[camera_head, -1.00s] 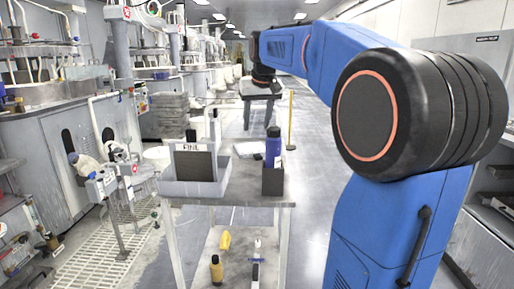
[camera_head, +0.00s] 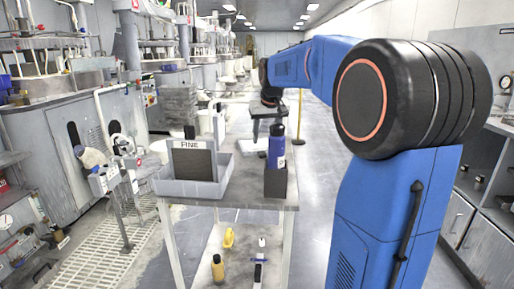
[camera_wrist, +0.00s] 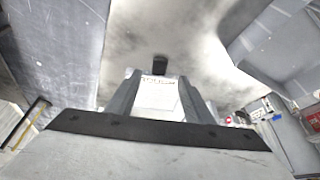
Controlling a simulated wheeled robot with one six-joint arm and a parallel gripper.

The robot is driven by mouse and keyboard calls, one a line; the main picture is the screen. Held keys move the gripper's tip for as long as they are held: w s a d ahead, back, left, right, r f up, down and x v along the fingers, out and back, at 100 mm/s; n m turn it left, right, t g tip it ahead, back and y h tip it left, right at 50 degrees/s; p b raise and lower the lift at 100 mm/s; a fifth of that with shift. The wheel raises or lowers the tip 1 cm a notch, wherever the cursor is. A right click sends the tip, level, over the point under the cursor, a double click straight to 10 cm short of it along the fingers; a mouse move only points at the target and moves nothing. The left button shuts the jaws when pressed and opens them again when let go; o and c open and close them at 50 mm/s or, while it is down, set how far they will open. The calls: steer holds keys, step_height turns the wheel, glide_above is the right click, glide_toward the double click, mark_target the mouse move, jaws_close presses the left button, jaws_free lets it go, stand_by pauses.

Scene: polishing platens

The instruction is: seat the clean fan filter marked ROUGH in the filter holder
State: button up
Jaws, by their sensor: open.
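A dark filter panel marked FINE (camera_head: 193,161) stands upright in a grey tray (camera_head: 170,188) on the cart. A second, paler upright piece (camera_head: 219,127) shows behind it, partly hidden; I cannot read a mark on it. In the wrist view a pale piece with a blurred label that seems to read ROUGH (camera_wrist: 158,93) shows between the grey fingers of my open gripper (camera_wrist: 160,90), with a dark knob (camera_wrist: 160,65) beyond it. I cannot tell whether they touch it. I cannot identify the filter holder.
A blue bottle (camera_head: 276,147) stands in a dark box (camera_head: 276,183) at the cart's right side. Polishing machines (camera_head: 80,130) line the left. Open floor (camera_head: 312,150) lies right of the cart.

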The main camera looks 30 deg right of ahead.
mark_target(263, 154)
steer(key=shift+x, duration=3.65)
steer(key=shift+s, duration=0.1)
jaws_close()
steer(key=shift+r, duration=0.1)
